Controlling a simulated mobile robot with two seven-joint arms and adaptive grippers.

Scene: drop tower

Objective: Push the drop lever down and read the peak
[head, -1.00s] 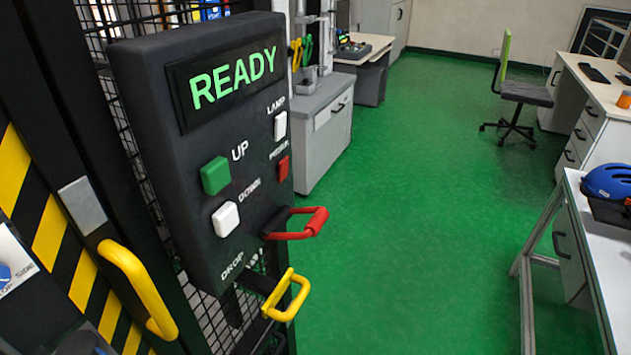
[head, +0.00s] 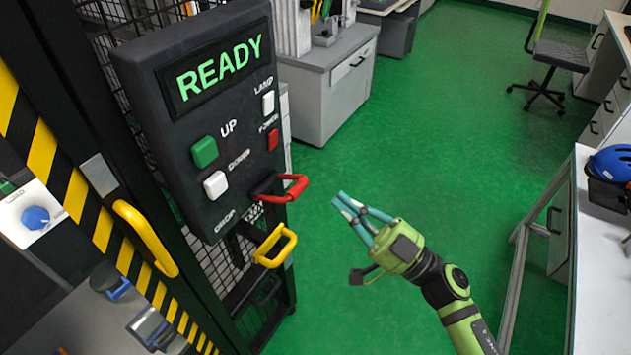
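The black control box (head: 178,130) shows READY in green on its display (head: 218,68). A red-handled lever (head: 297,187) sticks out of its right side. A yellow-handled lever (head: 289,246) sticks out lower down, near the DROP label (head: 225,221); I cannot tell for certain which lever that label marks. My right gripper (head: 338,201) has teal fingers whose tips look together, with nothing between them. It is in the air right of both levers and touches neither. My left gripper is not in view.
A green UP button (head: 204,151), a white button (head: 215,185) and red and white switches are on the box. A yellow door handle (head: 144,238) is on the striped frame at left. A bench with a blue helmet (head: 612,162) stands at right. Green floor is open between.

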